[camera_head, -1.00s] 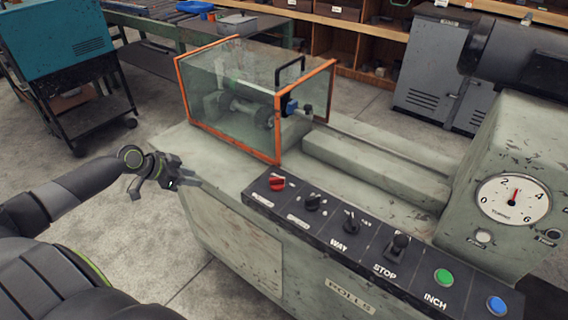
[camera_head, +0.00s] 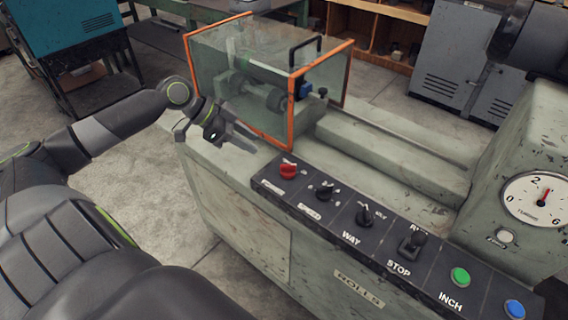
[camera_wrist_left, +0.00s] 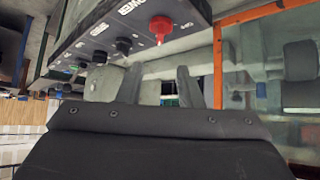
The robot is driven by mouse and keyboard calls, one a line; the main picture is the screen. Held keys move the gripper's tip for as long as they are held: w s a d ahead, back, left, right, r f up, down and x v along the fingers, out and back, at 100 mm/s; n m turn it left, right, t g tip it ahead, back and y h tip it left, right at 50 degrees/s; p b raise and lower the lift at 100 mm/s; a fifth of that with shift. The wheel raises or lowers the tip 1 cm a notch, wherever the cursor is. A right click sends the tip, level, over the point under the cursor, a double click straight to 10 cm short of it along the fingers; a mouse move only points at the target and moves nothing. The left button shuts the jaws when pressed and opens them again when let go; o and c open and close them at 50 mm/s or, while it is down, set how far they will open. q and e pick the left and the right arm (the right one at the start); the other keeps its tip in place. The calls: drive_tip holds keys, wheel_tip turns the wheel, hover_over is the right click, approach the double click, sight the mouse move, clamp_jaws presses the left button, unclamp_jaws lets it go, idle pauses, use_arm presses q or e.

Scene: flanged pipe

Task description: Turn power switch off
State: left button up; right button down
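The red power switch (camera_head: 288,170) is a knob at the left end of the dark control panel (camera_head: 330,212) on the machine. In the left wrist view, the red knob (camera_wrist_left: 161,28) is at the top centre, beside a label reading POWER. My left gripper (camera_head: 246,143) is in the air left of the panel, apart from the red switch, near the guard's lower corner. In the left wrist view its two fingers (camera_wrist_left: 158,88) stand apart with nothing between them. My right gripper is in neither view.
Black knobs (camera_head: 325,190), a lever (camera_head: 412,241), a green button (camera_head: 459,276) and a blue button (camera_head: 514,309) continue along the panel. A clear guard box with an orange frame (camera_head: 291,115) stands behind the switch. A pressure gauge (camera_head: 540,199) is at the right.

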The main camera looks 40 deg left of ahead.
sight(288, 165)
use_arm(q)
drive_tip(key=x, duration=1.2)
drive_tip(key=shift+w+d+f, duration=0.1)
drive_tip(key=shift+d+f, duration=0.05)
drive_tip(key=shift+d, duration=0.05)
drive_tip(key=shift+c, duration=0.2)
clamp_jaws()
